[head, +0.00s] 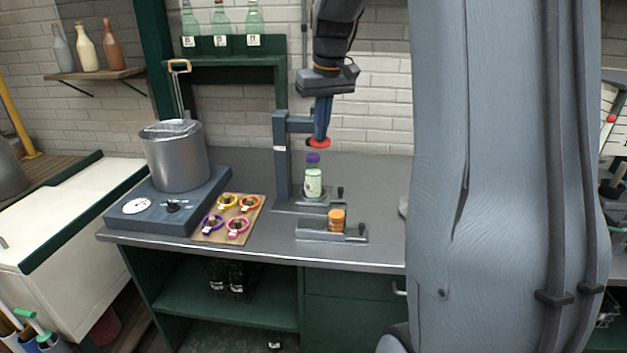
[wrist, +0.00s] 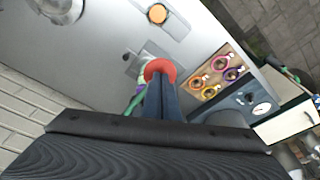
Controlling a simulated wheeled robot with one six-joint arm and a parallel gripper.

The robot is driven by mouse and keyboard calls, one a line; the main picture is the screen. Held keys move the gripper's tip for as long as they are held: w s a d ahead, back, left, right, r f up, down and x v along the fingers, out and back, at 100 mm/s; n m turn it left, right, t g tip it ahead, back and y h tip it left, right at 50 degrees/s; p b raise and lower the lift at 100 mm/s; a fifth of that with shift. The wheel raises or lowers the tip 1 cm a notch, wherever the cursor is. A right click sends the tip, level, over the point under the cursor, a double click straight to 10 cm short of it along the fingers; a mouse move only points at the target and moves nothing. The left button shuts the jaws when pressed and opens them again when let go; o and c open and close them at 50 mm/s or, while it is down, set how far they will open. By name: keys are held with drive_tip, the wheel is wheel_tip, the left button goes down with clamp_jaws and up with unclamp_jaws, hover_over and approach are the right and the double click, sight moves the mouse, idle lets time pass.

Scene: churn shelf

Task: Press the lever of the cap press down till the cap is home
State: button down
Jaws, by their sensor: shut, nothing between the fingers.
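The cap press (head: 282,165) is a blue-grey post with a short arm, standing on the counter. Its red lever knob (head: 319,142) shows above the bottle, and also in the wrist view (wrist: 160,68). A green bottle (head: 313,183) with a purple cap (head: 313,158) stands upright on the press base, with a small visible gap between cap and knob. My gripper (head: 322,134) is shut and empty, pointing down with its fingertips at the knob; whether they touch it I cannot tell. In the wrist view, the fingers (wrist: 160,100) hide much of the bottle.
A grey fixture (head: 310,235) with an orange-topped piece (head: 337,218) sits in front of the press. A wooden board (head: 254,224) with several coloured rings lies left, beside a metal pot (head: 176,160) on a blue-grey base. Bottles stand on the green shelf (head: 222,60) behind.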

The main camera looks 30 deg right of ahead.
sight(321, 144)
drive_tip(key=shift+f, duration=0.65)
drive_tip(key=shift+b+x, duration=0.35)
drive_tip(key=shift+x, duration=0.4)
drive_tip(key=shift+f, duration=0.2)
drive_tip(key=shift+w+d+f, duration=0.1)
drive_tip(key=shift+d+f, duration=0.05)
drive_tip(key=shift+f, duration=0.55)
